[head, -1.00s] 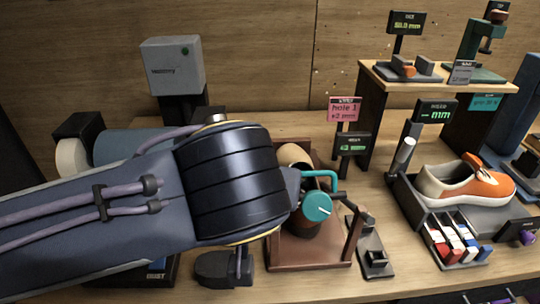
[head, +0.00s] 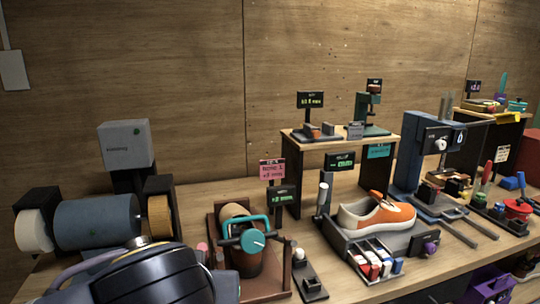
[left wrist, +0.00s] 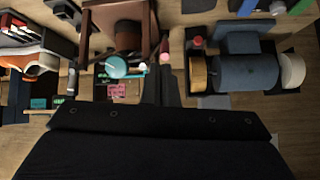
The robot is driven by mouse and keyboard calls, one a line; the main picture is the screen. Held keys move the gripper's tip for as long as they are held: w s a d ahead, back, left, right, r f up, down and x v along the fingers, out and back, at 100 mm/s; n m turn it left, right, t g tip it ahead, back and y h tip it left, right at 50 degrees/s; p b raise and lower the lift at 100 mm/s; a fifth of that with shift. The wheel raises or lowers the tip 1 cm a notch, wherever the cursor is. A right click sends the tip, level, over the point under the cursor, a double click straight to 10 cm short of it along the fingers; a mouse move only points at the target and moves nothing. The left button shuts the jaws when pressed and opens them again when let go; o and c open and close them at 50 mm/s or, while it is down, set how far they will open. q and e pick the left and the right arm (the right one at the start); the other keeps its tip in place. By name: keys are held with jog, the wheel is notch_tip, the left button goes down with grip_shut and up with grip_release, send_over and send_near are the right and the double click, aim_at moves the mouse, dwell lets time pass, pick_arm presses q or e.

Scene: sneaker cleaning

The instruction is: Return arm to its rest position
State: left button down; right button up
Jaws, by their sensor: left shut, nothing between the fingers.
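My left arm (head: 150,278) shows as a dark rounded joint at the bottom left of the head view; its gripper is out of that picture. In the left wrist view, the dark gripper body fills the bottom, and my left gripper (left wrist: 164,72) appears as two dark fingers close together, holding nothing. The bench appears upside down there. My right gripper is in neither view. An orange and white sneaker (head: 378,214) rests on a grey stand at the middle right of the bench.
A blue-grey roller machine (head: 95,222) stands left, behind my arm. A brown wooden frame with a teal-handled clamp (head: 253,242) is just right of the arm. A small raised shelf (head: 340,138) and a blue press (head: 408,160) stand farther right.

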pick_arm(q)
jog(key=s+a+f+g+h, duration=0.1)
jog(key=s+a+f+h, duration=0.2)
jog(key=f, duration=0.4)
jog(key=s+a+f+n+g+h, duration=0.1)
jog(key=s+a+f, duration=0.25)
jog(key=f, duration=0.25)
jog(key=s+a+f+g+h, duration=0.1)
jog(key=s+a+f+h, duration=0.2)
jog(key=f, duration=0.4)
notch_tip(320, 180, up, 12)
jog(key=a+y+p, duration=0.1)
jog(key=p, duration=1.1)
jog(key=shift+r, duration=0.15)
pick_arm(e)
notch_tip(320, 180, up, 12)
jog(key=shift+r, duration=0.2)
